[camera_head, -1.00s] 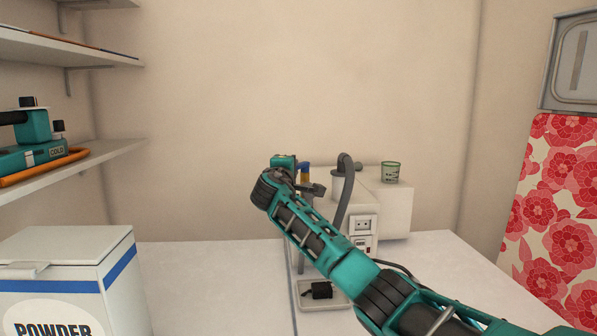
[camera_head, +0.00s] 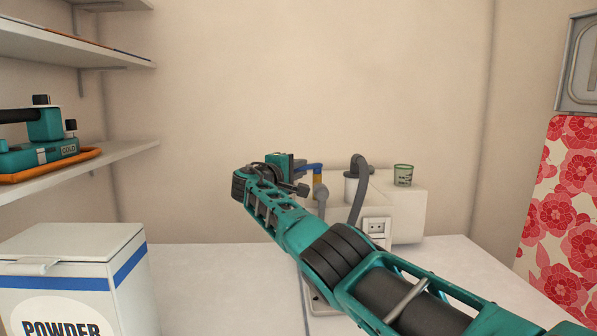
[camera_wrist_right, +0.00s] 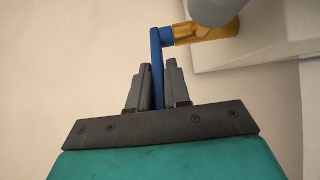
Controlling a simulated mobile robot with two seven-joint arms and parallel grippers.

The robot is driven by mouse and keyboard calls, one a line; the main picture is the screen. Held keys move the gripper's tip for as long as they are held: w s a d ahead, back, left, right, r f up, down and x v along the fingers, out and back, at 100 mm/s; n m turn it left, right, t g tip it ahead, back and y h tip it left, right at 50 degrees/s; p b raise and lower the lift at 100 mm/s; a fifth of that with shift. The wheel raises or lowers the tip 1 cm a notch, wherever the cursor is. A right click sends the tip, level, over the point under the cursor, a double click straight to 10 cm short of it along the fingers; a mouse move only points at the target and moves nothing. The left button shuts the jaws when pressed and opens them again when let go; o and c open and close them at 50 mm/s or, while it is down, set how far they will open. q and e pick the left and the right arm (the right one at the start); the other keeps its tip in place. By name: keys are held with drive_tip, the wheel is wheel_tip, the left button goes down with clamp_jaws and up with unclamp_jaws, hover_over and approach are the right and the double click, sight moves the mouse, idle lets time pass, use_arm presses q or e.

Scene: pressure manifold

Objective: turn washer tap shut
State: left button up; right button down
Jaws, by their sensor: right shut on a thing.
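The washer tap has a brass body (camera_wrist_right: 205,32) and a long blue lever (camera_wrist_right: 157,70). In the head view, the blue lever (camera_head: 313,167) reaches leftward from the tap to my right gripper (camera_head: 300,166). In the right wrist view, the two dark fingers of my right gripper (camera_wrist_right: 158,87) stand on either side of the lever, shut on it. A grey fitting (camera_wrist_right: 213,10) covers part of the brass body. My forearm hides much of the area below the tap. My left gripper is not in view.
A white unit with a socket plate (camera_head: 376,227) and a grey hose (camera_head: 358,190) stands right of the tap. A green cup (camera_head: 403,175) is on it. A powder box (camera_head: 75,265) stands front left, below shelves (camera_head: 125,155). The counter (camera_head: 215,280) between is clear.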

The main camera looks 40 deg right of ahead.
drive_tip(key=shift+f+g, duration=0.25)
drive_tip(key=shift+g, duration=0.05)
idle(0.4)
drive_tip(key=c, duration=1.5)
unclamp_jaws()
drive_tip(key=shift+c, duration=0.2)
drive_tip(key=shift+o, duration=0.5)
drive_tip(key=shift+s+r, duration=0.15)
drive_tip(key=shift+a+r, duration=0.1)
drive_tip(key=shift+a, duration=0.5)
drive_tip(key=v, duration=1.1)
drive_tip(key=shift+s+a+f, duration=0.2)
drive_tip(key=shift+s+a, duration=0.1)
